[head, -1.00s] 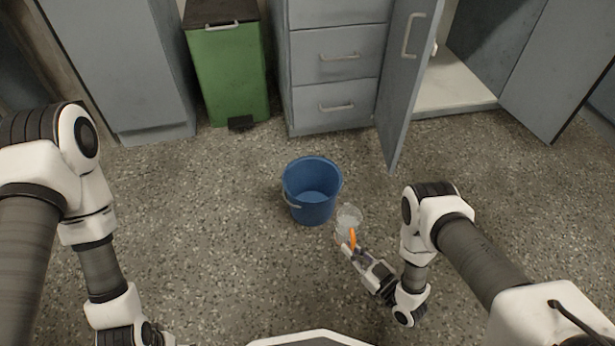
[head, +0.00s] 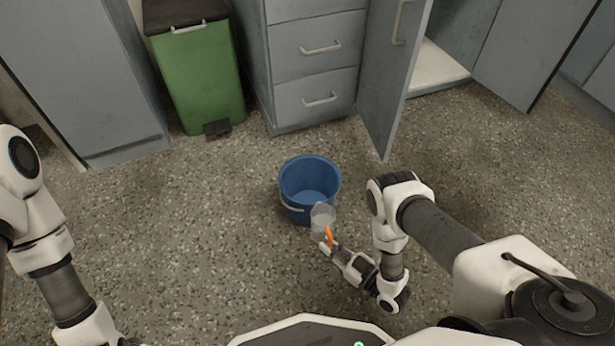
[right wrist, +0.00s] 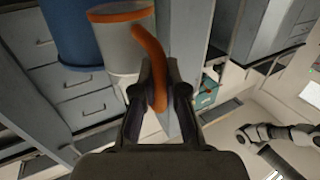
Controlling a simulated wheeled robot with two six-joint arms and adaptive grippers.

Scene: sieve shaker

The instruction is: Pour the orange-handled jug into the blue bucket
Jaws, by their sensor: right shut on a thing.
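The blue bucket (head: 309,183) stands on the floor in the middle of the head view, its top open and its inside visible. The clear jug (head: 322,217) with its orange handle (head: 330,236) overlaps the bucket's front rim in the head view. My right gripper (head: 333,246) is shut on the jug's handle, just in front of the bucket. In the right wrist view the orange handle (right wrist: 152,65) sits between the fingers, with the jug (right wrist: 122,50) beyond and the bucket (right wrist: 72,35) beside it. What the jug holds cannot be made out. My left gripper is out of view.
A green pedal bin (head: 200,75) stands at the back left beside grey drawers (head: 318,72). An open cabinet door (head: 391,85) juts out behind and right of the bucket. The speckled floor left of the bucket is clear.

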